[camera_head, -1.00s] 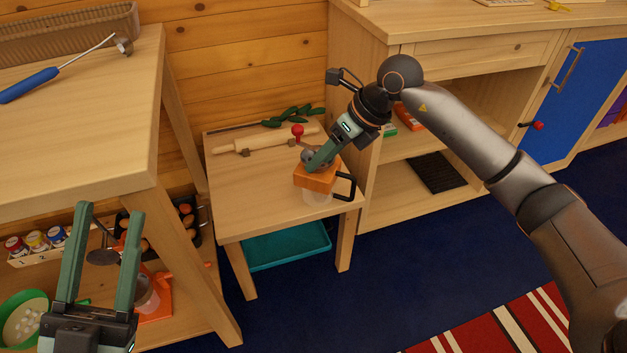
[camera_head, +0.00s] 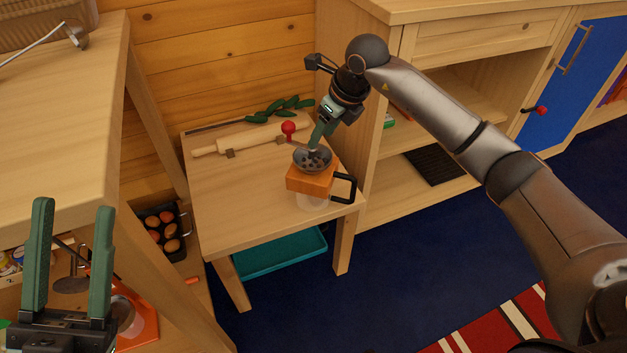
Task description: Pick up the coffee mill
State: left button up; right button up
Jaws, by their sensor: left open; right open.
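The coffee mill (camera_head: 310,180) stands upright on the small wooden table, near its front right corner. It has an orange body, a grey bowl on top, a crank with a red knob (camera_head: 288,128), a black handle at right and a clear lower part. My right gripper (camera_head: 317,146) points down at the mill's bowl from above and behind. Its fingertips overlap the bowl in the picture, and I cannot tell whether they touch it. It is open. My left gripper (camera_head: 72,210) is open and empty at the lower left, far from the mill.
A wooden cabinet (camera_head: 345,130) stands close at right. A taller table (camera_head: 60,130) stands at left. Several eggs fill a dark container (camera_head: 160,232).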

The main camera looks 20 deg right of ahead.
aim_at(314, 150)
jog(key=b+x, duration=0.2)
jog(key=x, duration=0.3)
jog(key=shift+a+f, duration=0.1)
grip_shut()
dwell(1.2)
jog(key=shift+r, duration=0.2)
